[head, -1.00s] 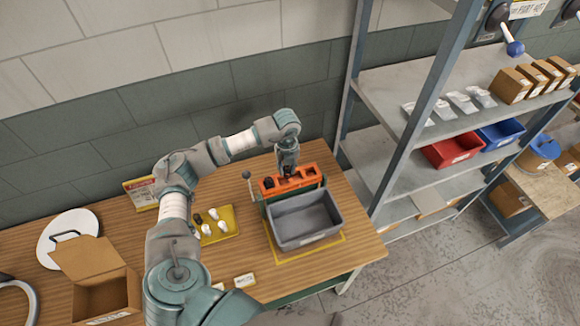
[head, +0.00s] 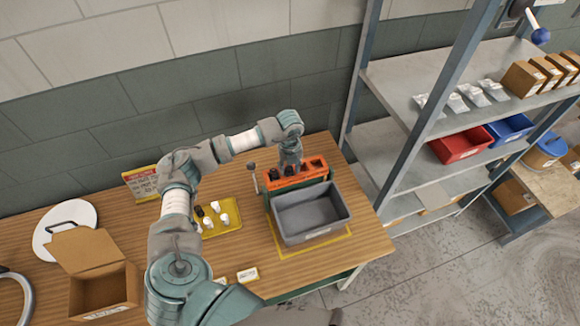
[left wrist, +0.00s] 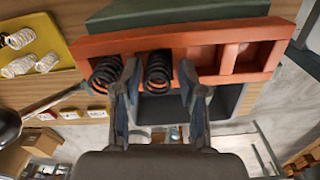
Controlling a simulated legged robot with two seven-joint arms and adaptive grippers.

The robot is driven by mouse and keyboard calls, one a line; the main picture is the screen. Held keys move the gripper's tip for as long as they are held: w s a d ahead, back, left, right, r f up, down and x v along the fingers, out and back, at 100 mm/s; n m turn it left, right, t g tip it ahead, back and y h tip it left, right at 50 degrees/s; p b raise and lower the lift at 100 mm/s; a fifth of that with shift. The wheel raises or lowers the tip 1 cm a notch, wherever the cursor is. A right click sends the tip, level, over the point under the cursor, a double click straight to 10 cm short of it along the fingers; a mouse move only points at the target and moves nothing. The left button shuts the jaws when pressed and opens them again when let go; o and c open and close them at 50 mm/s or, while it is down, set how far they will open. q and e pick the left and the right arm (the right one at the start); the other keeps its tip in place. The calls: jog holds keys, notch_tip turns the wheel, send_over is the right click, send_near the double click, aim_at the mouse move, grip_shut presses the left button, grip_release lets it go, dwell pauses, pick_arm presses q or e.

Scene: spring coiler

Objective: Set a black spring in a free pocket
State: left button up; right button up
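The orange pocket block (head: 313,165) stands at the back of the table; it also shows in the left wrist view (left wrist: 205,45). Two black springs stand side by side in its left pockets, one left (left wrist: 104,74) and one right (left wrist: 158,72). My left gripper (head: 290,166) is over the block. In the left wrist view its fingers (left wrist: 159,80) are open, one on each side of the right spring, with small gaps. The pockets farther right (left wrist: 250,56) look empty. Another black spring (head: 199,211) is on the yellow tray (head: 234,229). My right gripper is not in view.
White springs (head: 224,219) share the tray. A grey bin (head: 340,205) stands directly in front of the block. A lever with a dark knob (left wrist: 8,125) sticks out at the block's left. A cardboard box (head: 105,285) is at front left, shelving (head: 415,150) at right.

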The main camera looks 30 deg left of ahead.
pick_arm(q)
jog(key=shift+o, duration=0.2)
jog(key=shift+w+a+f, duration=0.1)
jog(key=shift+a+f, duration=0.05)
jog(key=shift+a, duration=0.5)
jog(key=shift+d+r, duration=0.15)
jog(key=shift+r, duration=0.2)
notch_tip(320, 180, up, 16)
jog(key=p, duration=0.3)
jog(key=shift+f, duration=0.15)
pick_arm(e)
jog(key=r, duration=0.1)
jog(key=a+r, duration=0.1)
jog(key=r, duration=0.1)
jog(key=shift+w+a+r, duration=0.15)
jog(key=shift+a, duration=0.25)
pick_arm(q)
jog(key=shift+w, duration=0.1)
